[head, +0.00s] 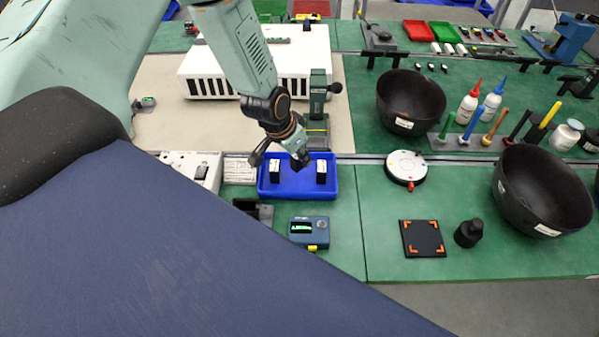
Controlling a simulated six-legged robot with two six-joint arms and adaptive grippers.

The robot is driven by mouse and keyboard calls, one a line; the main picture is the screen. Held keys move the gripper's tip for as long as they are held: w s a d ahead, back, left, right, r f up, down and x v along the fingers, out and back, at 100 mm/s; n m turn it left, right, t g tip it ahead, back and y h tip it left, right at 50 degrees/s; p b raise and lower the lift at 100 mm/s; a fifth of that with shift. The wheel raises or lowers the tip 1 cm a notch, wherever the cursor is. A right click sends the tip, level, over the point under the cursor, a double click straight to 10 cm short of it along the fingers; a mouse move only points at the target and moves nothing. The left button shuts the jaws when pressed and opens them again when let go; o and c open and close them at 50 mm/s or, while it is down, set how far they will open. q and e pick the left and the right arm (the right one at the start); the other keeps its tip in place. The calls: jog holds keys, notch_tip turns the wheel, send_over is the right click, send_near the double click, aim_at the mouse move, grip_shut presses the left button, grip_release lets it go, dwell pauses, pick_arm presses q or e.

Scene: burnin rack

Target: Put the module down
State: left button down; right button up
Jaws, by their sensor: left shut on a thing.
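My left gripper (298,156) comes down from the top and is over the back part of the blue tray (262,192). It is shut on a small dark thing at its tips, likely a module, which the fingers mostly hide. I cannot tell whether that thing touches the tray. Inside the tray stand a black module with a white face (274,171) on the left and a similar module (321,172) on the right, with a gap between them. My right gripper does not show.
A blue meter (309,230) sits in front of the tray. A white box with a switch (193,168) is on the left. A green stand (318,100) rises behind the tray. A round white device (405,167) and a black pad with orange corners (422,239) lie to the right.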

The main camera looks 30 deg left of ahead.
aim_at(298, 167)
pick_arm(q)
jog(key=f, duration=0.1)
jog(key=f+b, duration=0.1)
jog(key=f, duration=0.2)
jog(key=shift+s+a+b, duration=0.15)
jog(key=shift+a+b, duration=0.15)
jog(key=shift+b, duration=0.05)
jog(key=shift+f, duration=0.2)
jog(key=shift+w+d, duration=0.2)
jog(key=shift+d, duration=0.05)
jog(key=shift+s+a+f, duration=0.1)
jog(key=shift+s+f, duration=0.05)
jog(key=c, duration=1.4)
grip_release()
jog(key=shift+a, duration=0.1)
jog(key=shift+o, duration=1.3)
